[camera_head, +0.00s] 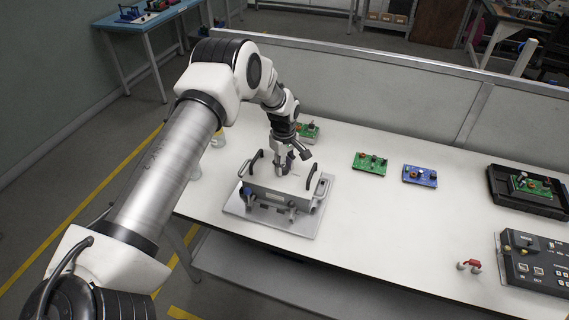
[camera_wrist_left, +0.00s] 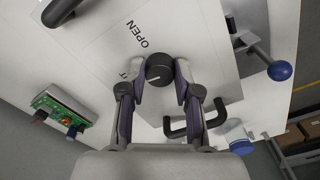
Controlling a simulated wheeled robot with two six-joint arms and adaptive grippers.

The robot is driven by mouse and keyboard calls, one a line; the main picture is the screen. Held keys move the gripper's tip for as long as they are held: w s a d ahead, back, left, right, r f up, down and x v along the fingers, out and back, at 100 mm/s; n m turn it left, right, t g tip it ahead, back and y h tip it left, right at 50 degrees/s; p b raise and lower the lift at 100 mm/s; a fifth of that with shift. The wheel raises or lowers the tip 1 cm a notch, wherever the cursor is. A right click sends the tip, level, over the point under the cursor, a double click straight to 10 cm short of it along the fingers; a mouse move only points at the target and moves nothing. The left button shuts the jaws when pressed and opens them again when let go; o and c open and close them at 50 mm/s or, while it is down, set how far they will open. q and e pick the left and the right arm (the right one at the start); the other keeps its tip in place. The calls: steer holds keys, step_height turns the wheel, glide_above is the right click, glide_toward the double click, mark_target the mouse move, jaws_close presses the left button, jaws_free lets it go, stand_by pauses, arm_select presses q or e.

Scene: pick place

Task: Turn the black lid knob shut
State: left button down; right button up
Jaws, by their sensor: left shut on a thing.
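The black lid knob (camera_wrist_left: 158,67) is on the lid (camera_wrist_left: 100,50) of a light grey box (camera_head: 277,195), with a short white pointer line on it. The word OPEN is printed on the lid near the knob. A second label beside the left finger is mostly hidden. My left gripper (camera_wrist_left: 161,78) has a finger on each side of the knob and is shut on it. In the head view my left gripper (camera_head: 287,163) is over the box lid and hides the knob. My right gripper is not in view.
The box stands on a grey plate (camera_head: 240,210) and has black handles and a blue-ball lever (camera_wrist_left: 281,70). Green (camera_head: 370,163) and blue (camera_head: 420,174) circuit boards lie to the right. A control panel (camera_head: 540,262) is at the far right. The table's front middle is clear.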

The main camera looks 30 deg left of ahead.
arm_select(q)
steer(key=shift+s+f+n, duration=0.2)
steer(key=shift+n, duration=0.6)
steer(key=shift+a, duration=0.1)
steer(key=c, duration=1)
jaws_free()
steer(key=shift+c, duration=0.2)
steer(key=shift+o, duration=1.2)
steer(key=shift+a, duration=0.1)
steer(key=shift+w+a, duration=0.1)
steer(key=shift+w, duration=0.05)
